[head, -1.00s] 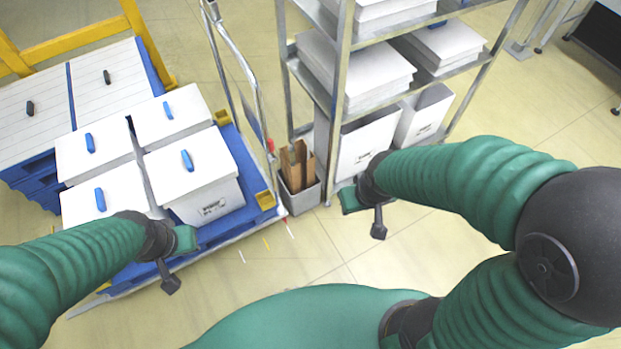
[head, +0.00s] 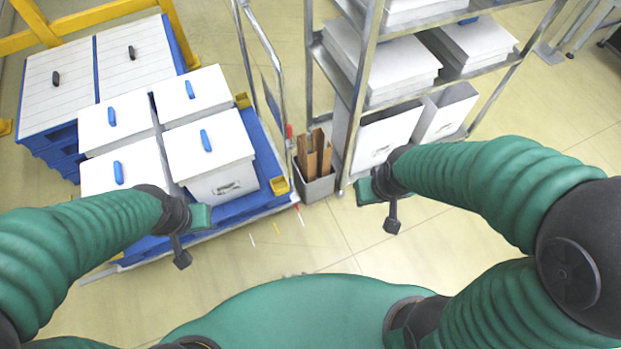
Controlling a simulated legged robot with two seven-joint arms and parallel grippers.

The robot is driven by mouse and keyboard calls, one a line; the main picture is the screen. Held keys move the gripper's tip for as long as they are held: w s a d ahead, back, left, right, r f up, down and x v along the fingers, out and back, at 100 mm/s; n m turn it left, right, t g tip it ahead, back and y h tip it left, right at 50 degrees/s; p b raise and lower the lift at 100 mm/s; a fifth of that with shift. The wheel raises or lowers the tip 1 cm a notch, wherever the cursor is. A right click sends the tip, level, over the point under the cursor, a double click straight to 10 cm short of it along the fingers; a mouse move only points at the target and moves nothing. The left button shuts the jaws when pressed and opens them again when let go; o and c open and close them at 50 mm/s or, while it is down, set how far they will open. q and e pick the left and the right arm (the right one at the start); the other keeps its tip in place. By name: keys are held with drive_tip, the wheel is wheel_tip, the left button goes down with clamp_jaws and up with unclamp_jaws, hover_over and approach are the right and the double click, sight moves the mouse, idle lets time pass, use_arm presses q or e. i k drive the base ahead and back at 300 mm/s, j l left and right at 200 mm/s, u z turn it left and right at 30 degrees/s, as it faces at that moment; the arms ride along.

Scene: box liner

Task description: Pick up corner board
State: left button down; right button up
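Brown corner boards (head: 314,154) stand upright in a small grey bin (head: 317,188) on the floor, between the cart and the shelf rack. My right gripper (head: 379,209) is to the right of the bin and nearer to me, in front of the rack. It also looks open and empty. The lower parts of the boards are hidden inside the bin.
A blue cart (head: 262,160) with white lidded boxes (head: 210,150) and a metal handle frame (head: 279,80) stands left of the bin. A metal rack (head: 352,130) with white stacks and boxes stands right of it.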

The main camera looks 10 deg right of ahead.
sight(309, 160)
drive_tip(key=i+l+z, duration=0.15)
drive_tip(key=i+z, duration=0.45)
drive_tip(key=z, duration=0.2)
drive_tip(key=i+z, duration=0.4)
drive_tip(key=k+j, duration=0.05)
